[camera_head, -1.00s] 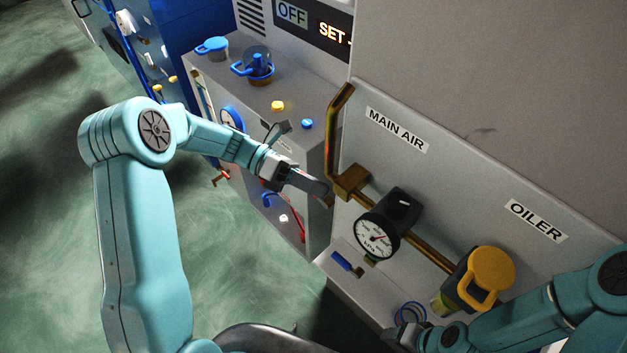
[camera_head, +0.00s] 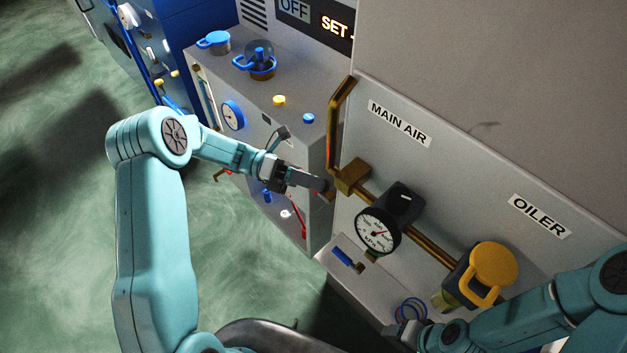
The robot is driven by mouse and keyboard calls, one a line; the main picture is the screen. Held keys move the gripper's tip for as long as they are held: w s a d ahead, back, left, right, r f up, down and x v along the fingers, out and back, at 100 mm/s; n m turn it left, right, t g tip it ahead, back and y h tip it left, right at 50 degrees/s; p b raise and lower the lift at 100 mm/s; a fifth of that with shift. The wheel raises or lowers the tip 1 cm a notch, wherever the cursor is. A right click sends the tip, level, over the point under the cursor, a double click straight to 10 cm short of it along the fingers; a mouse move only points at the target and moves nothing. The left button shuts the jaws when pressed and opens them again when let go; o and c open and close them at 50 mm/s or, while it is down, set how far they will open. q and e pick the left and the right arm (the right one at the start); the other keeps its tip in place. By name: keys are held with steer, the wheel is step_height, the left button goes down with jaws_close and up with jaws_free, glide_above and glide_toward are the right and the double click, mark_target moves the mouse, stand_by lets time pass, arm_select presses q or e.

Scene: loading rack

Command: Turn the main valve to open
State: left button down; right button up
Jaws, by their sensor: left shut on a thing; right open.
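The main valve is a brass block (camera_head: 352,178) on a brass pipe, under the MAIN AIR label (camera_head: 400,123). My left gripper (camera_head: 328,189) reaches in from the left, with its fingertips at the left side of the block. It is shut on a small brownish part there, which looks like the valve's handle; the fingers hide most of it. My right gripper (camera_head: 405,336) is open at the bottom edge, beside some blue loops. Its fingertips are hard to make out.
A pressure gauge (camera_head: 378,231) sits right of the valve on the pipe. A blue lever (camera_head: 347,258) lies below it. A yellow-capped oiler (camera_head: 492,264) stands further right. A grey cabinet (camera_head: 255,95) with knobs is behind my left gripper.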

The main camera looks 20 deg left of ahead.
arm_select(q)
steer(key=c, duration=1.4)
jaws_free()
steer(key=shift+w+r, duration=0.1)
steer(key=shift+r, duration=0.05)
steer(key=shift+o, duration=0.4)
steer(key=shift+a, duration=0.1)
steer(key=a+f+b, duration=0.1)
steer(key=a+b, duration=0.2)
steer(key=a, duration=0.8)
steer(key=shift+w+a+f+b, duration=0.35)
steer(key=shift+w, duration=0.05)
